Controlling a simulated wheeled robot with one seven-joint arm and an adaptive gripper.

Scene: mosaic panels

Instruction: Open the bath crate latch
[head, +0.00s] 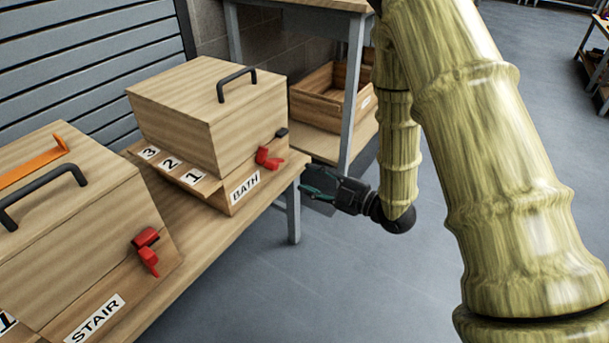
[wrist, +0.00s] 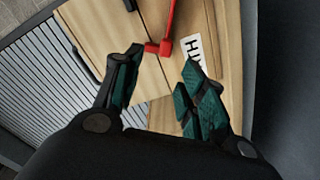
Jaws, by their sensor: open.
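The bath crate (head: 215,125) is a wooden box with a lid on the bench, marked with a BATH label (head: 245,187). Its red latch (head: 268,158) is on the front side, below the lid edge. In the wrist view the red latch (wrist: 165,40) shows at the top, ahead of my fingers, with part of the label (wrist: 193,52) beside it. My gripper (head: 312,184) has dark fingers with green pads. It is to the right of the crate's front, apart from the latch. It is open and empty, its fingertips (wrist: 163,68) spread.
The stair crate (head: 75,225) with its own red latch (head: 147,250) stands at the near left. An orange piece (head: 35,160) lies on its lid. A shelf (head: 345,143) with an open wooden box (head: 325,100) stands behind. Floor right of the bench (head: 205,210) is clear.

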